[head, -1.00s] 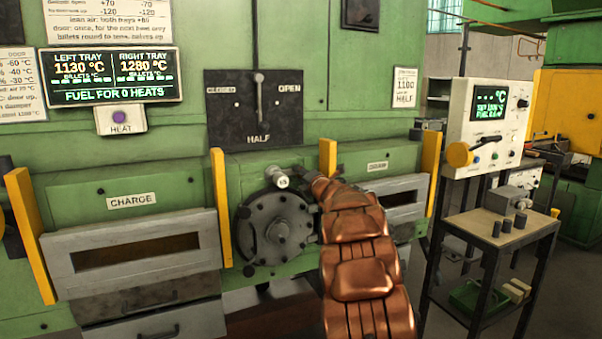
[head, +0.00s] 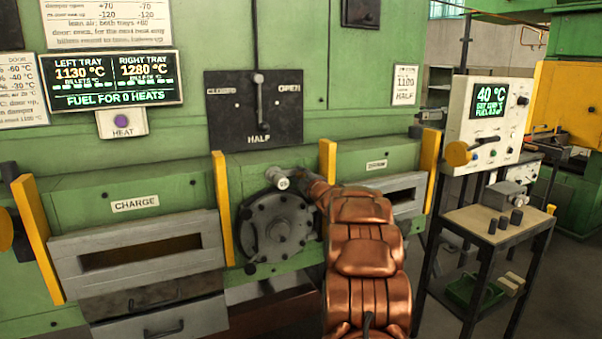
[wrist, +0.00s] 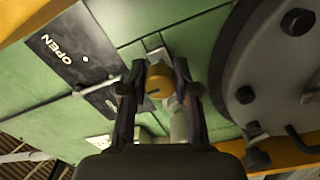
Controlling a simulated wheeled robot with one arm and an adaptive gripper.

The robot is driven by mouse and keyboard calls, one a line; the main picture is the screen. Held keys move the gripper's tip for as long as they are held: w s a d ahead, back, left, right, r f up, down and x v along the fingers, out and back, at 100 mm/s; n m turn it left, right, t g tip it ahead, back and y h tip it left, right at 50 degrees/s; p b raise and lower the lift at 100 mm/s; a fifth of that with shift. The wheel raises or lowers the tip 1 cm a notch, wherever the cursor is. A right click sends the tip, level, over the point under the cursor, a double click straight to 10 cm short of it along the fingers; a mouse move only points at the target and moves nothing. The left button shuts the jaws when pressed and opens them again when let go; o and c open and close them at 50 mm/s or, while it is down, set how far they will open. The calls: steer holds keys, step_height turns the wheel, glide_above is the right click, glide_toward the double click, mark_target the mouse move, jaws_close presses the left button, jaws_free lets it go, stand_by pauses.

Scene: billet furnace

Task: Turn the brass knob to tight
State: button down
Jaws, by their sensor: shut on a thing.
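In the wrist view my gripper (wrist: 158,88) has its two dark fingers on either side of a brass-coloured knob (wrist: 160,78), and it is shut on it. A pale cylinder (wrist: 180,126) shows beside the right finger. In the head view a pale, short cylinder (head: 282,181) stands at the tip of my copper-coloured arm, just above the round bolted cover (head: 280,228). The arm hides most of my gripper there, and brass colour is not clear on that part. No "tight" mark is readable.
A dark damper plate (head: 232,128) with a lever hangs above the cover. Yellow posts (head: 222,205) flank the charge drawer (head: 72,262). A control box (head: 487,122) with a yellow knob stands above a small table (head: 477,223) at right.

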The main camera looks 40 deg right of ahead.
steer(key=shift+m+p, duration=0.3)
steer(key=shift+m, duration=0.5)
steer(key=c, duration=0.8)
jaws_free()
steer(key=shift+c, duration=0.2)
steer(key=shift+s, duration=0.1)
steer(key=v, duration=1.2)
